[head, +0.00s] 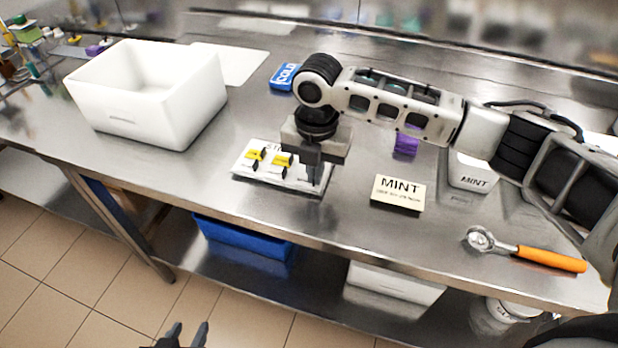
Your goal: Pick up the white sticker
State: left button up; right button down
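A white sheet or flat tray (244,172) with partly covered dark lettering lies near the table's front edge. On it are small yellow-and-black pieces (281,160) and pale white pieces that are hard to tell apart from it. I cannot clearly single out the white sticker. My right gripper (315,178) points down over the right part of this sheet, its fingertips at or just above the surface. Its fingers overlap in this view, so their opening and any hold are unclear. My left gripper (187,336) is low at the bottom edge, fingers apart and empty, away from the table.
A large white bin (150,95) stands at the left. A blue COLD pack (285,77) lies behind my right gripper. A MINT card (399,193), a white MINT tub (472,173), a purple block (406,144) and an orange-handled scoop (545,258) are to the right.

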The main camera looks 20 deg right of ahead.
jog(key=shift+r, duration=0.1)
